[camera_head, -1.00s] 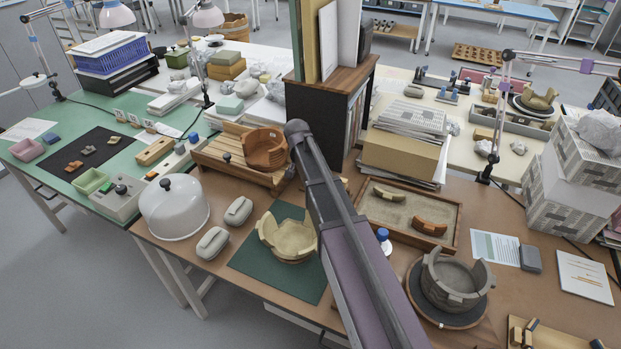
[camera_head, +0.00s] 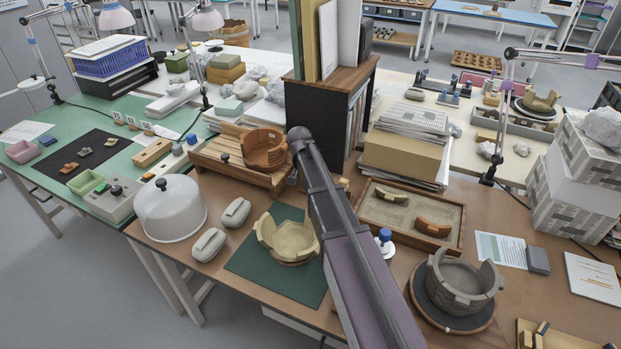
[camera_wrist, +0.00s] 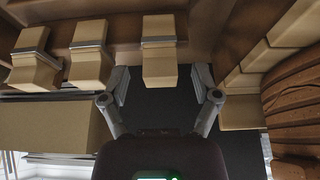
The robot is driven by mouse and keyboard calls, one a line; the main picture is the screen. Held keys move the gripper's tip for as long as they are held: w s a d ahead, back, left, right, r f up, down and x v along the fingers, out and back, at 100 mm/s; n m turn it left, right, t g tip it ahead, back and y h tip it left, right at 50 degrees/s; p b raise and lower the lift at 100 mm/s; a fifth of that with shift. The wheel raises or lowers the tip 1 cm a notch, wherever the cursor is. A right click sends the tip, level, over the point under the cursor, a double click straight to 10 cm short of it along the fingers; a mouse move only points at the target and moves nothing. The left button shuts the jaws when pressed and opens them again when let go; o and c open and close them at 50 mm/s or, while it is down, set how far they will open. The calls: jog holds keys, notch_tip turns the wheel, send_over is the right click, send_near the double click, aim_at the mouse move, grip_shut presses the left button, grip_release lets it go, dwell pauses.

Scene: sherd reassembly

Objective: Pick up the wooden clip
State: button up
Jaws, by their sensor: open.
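In the wrist view a pale wooden clip (camera_wrist: 160,50) with a grey band across it hangs or stands just ahead of my gripper (camera_wrist: 161,88). Its near end lies roughly between the two fingertips, with space on both sides; I cannot tell how deep it is. The fingers are spread and hold nothing. Two similar wooden clips, a middle one (camera_wrist: 90,65) and a far-left one (camera_wrist: 32,70), are to the left. In the head view my arm hides the gripper and these clips.
A ribbed reddish-brown surface (camera_wrist: 295,105) and pale blocks (camera_wrist: 255,60) are close on the right in the wrist view. In the head view a terracotta vessel (camera_head: 264,150) sits on a wooden stand (camera_head: 215,158), beside a dark cabinet (camera_head: 325,120). A sand tray (camera_head: 410,212) lies right of my arm.

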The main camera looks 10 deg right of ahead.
jog(key=c, duration=0.8)
jog(key=shift+c, duration=0.2)
jog(key=shift+r, duration=0.2)
notch_tip(320, 180, up, 10)
jog(key=p, duration=1)
jog(key=shift+f, duration=0.2)
jog(key=shift+s, duration=0.1)
dwell(0.5)
